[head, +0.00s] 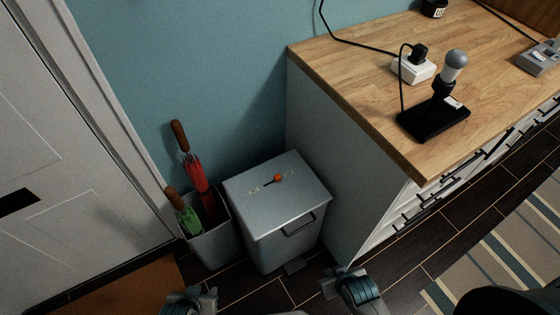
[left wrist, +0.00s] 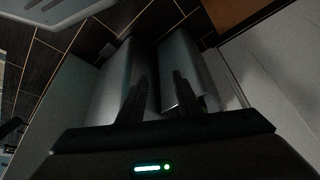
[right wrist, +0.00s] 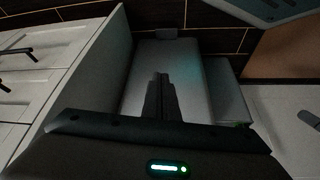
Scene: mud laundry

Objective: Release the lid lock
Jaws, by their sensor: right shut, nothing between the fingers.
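A grey bin (head: 285,234) with a flat lid (head: 298,191) stands on the floor against the teal wall. The lid looks closed. A dark handle (head: 299,225) is on the bin's front. My left gripper (head: 190,302) is low at the picture's bottom; its fingers (left wrist: 160,78) are apart and empty. My right gripper (head: 350,288) is near the cabinet's base, its fingers (right wrist: 160,78) together and empty. Both are apart from the knob.
A grey umbrella stand (head: 213,244) with red and green umbrellas stands left of the bin. A wood-topped cabinet (head: 345,85) stands close on the right, holding a lamp (head: 436,118) and a white socket block (head: 413,69). A white door (head: 70,150) is far left.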

